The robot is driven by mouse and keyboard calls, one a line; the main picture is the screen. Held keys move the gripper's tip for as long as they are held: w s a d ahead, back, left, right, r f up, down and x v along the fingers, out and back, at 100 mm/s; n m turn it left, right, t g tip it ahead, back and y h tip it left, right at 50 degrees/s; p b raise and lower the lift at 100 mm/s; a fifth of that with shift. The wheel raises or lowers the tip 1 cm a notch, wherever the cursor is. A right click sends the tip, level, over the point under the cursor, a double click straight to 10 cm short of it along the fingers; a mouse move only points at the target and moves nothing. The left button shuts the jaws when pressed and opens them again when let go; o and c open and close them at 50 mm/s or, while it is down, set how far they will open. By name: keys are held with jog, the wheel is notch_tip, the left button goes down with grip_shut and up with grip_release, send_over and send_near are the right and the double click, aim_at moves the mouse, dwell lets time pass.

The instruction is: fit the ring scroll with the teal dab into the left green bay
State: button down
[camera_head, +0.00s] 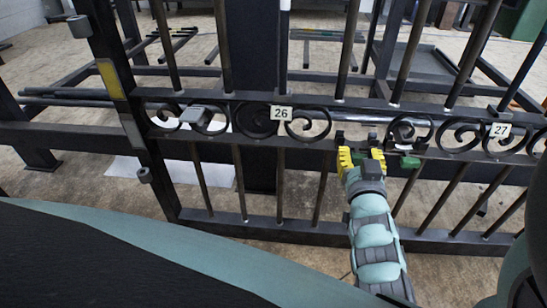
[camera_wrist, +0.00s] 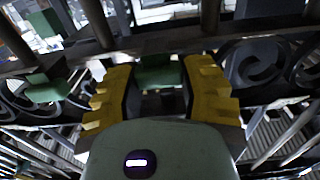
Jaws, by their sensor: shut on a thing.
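My gripper (camera_head: 362,157), with yellow fingers, is at the gate's scroll row, just right of the scrolls by plate 26. In the wrist view its fingers (camera_wrist: 160,95) are shut on a dark thing, mostly hidden between them. No teal dab shows, so I cannot tell which scroll it is. A green block (camera_wrist: 158,74) lies just beyond the fingers. Another green block (camera_wrist: 46,88) stands at the left there; a green block (camera_head: 409,162) also shows right of my gripper in the head view. The bay edges at my fingers are hidden.
Plate 26 (camera_head: 281,113) and plate 27 (camera_head: 500,130) mark the dark gate, with black scrolls (camera_head: 460,133) between its rails. Upright bars stand close on both sides of my gripper.

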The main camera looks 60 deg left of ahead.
aim_at(359, 159)
jog(key=shift+s+d+r+p, duration=0.1)
jog(key=shift+d+p, duration=0.05)
jog(key=shift+p, duration=0.15)
jog(key=p+v, duration=0.3)
jog(key=v, duration=0.2)
jog(key=shift+p, duration=0.4)
jog(key=shift+c, duration=2.3)
grip_release()
notch_tip(359, 159, up, 10)
